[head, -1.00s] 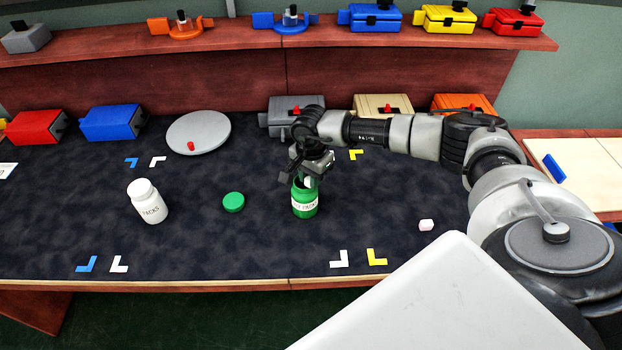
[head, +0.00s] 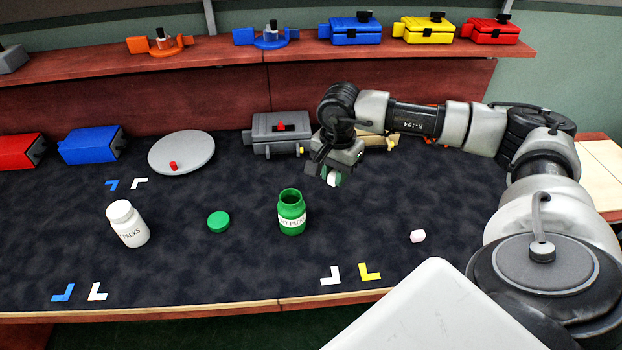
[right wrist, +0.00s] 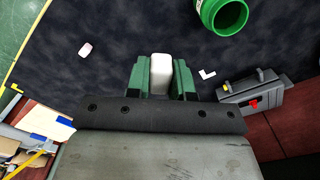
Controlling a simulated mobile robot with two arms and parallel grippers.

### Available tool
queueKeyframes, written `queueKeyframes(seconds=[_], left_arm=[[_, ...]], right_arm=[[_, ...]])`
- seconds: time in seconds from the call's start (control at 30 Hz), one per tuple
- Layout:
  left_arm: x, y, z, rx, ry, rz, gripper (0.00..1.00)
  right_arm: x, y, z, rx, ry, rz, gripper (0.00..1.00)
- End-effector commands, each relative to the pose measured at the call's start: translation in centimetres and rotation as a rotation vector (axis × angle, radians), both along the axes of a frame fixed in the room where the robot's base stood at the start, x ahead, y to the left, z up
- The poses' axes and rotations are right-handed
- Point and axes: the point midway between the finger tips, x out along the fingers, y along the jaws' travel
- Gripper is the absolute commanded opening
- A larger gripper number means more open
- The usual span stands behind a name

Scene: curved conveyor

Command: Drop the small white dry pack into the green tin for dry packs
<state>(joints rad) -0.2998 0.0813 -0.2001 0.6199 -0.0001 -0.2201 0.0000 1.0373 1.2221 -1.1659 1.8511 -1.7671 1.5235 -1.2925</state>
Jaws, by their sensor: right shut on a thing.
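My right gripper (head: 333,178) is shut on a small white dry pack (right wrist: 160,72), which shows between its green fingers in the right wrist view. It is above the mat, to the right of the green tin and apart from it. The green tin (head: 291,222) stands upright and open, with a white label; its open mouth also shows in the right wrist view (right wrist: 216,22). A second small pack, pale pinkish white (head: 418,236), lies on the mat at the right. My left gripper is not in view.
A green lid (head: 218,221) lies left of the tin. A white labelled bottle (head: 127,223) stands further left. A grey disc (head: 181,153) and a grey box (head: 281,133) are at the back. The mat's front middle is clear.

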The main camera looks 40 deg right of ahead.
Motion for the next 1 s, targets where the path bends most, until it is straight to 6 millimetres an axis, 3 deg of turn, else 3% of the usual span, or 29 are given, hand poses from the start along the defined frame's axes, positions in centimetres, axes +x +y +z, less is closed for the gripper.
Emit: queueKeyframes(seconds=[0.23, 0.63, 0.77, 1.0], left_arm=[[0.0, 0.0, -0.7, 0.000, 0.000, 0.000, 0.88], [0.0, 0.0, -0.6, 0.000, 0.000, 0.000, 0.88], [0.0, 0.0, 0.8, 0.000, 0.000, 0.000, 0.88], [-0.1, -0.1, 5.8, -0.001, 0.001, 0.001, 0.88]], right_arm=[[-2.2, -1.3, 1.4, 0.000, 0.001, 0.000, 0.00], [-2.3, -1.4, 1.7, 0.001, 0.000, 0.002, 0.00], [-0.9, -0.9, 2.4, 0.004, 0.000, 0.010, 0.00], [4.4, 1.7, 3.4, 0.009, 0.007, 0.028, 0.00]])
